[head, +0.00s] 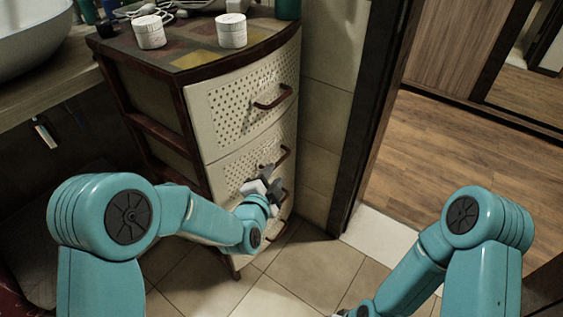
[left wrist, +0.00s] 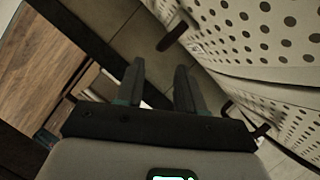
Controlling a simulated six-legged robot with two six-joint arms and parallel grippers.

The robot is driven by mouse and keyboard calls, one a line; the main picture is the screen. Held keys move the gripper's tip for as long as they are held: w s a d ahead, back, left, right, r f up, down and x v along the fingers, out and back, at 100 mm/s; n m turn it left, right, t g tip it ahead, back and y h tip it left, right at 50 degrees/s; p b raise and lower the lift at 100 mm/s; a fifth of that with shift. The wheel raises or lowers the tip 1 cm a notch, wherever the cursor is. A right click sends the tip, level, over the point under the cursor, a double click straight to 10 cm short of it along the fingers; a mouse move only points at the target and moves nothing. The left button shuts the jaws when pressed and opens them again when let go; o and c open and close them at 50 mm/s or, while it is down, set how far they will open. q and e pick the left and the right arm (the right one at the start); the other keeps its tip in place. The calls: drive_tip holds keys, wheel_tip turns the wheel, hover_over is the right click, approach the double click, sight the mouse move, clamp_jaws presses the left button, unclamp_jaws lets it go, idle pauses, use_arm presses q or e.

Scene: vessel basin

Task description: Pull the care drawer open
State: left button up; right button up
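A cream drawer unit (head: 228,122) with perforated fronts stands left of the doorway, its drawers stacked and looking shut. I cannot tell by label which one is the care drawer. Brown bar handles show on the top drawer (head: 273,97) and on the second drawer (head: 272,160). My left gripper (head: 262,178) is in front of the lower drawers, close to the handles. In the left wrist view its fingers (left wrist: 158,78) are apart with nothing visible between them. One handle (left wrist: 173,36) lies beyond the fingertips, apart from them.
Two white jars (head: 232,31) and (head: 150,32) stand on the unit's top, with a cable (head: 150,12) behind. A white basin (head: 30,35) is on the counter at left. A dark door frame (head: 372,110) rises on the right. The tiled floor (head: 312,265) in front is clear.

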sight(280, 163)
use_arm(q)
drive_tip(key=b+x, duration=0.1)
drive_tip(key=x, duration=0.8)
drive_tip(key=shift+w+f, duration=0.1)
clamp_jaws()
